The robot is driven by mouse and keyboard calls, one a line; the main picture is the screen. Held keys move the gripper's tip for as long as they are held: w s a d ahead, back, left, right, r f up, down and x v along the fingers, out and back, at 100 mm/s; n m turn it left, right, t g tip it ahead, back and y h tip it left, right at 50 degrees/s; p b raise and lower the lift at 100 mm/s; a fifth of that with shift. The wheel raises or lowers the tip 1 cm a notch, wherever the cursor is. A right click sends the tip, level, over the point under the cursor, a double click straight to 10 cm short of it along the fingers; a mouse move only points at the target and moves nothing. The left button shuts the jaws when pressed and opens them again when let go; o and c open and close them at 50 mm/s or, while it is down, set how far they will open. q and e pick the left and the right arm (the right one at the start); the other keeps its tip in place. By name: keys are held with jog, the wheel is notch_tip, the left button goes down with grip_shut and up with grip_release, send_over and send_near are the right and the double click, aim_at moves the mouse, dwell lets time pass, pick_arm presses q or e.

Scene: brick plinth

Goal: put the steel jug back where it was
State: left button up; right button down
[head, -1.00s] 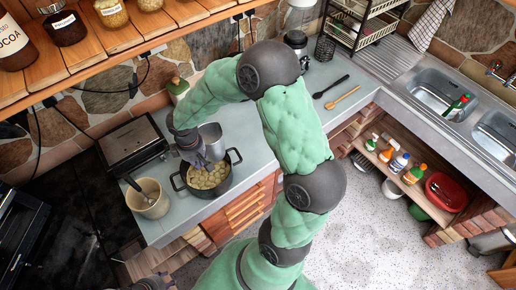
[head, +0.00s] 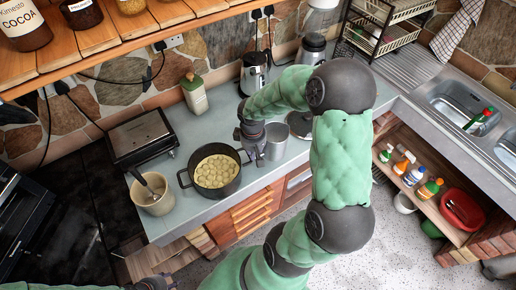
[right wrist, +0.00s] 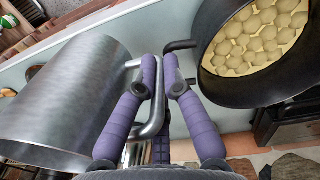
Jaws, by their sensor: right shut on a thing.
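The steel jug (head: 276,142) is a plain grey metal cylinder just right of the black pot (head: 230,188) in the head view. In the right wrist view the jug (right wrist: 65,92) fills the left side. My right gripper (head: 251,143) is shut on the jug's bent handle, which passes between the purple fingers (right wrist: 161,72) in the wrist view. The jug looks roughly upright; I cannot tell whether its base touches the counter. The pot holds round pale pieces and also shows in the wrist view (right wrist: 262,88). My left gripper (head: 157,284) is at the bottom edge, its fingers unclear.
A beige pot with a utensil (head: 153,200) stands left of the black pot. A closed grill (head: 140,138) is behind it. My right arm covers the counter further right.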

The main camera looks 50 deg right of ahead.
jog(key=w+d+f, duration=0.3)
jog(key=d+f, duration=0.1)
jog(key=f, duration=0.1)
jog(key=w+d+f, duration=0.2)
jog(key=d, duration=0.1)
jog(key=shift+w+f, duration=0.3)
jog(key=shift+w, duration=0.05)
notch_tip(320, 180, down, 3)
jog(key=shift+w+d+f, duration=0.1)
jog(key=shift+f, duration=0.05)
jog(key=c, duration=1.7)
grip_release()
jog(key=shift+f, duration=0.15)
jog(key=shift+c, duration=0.2)
jog(key=shift+o, duration=0.5)
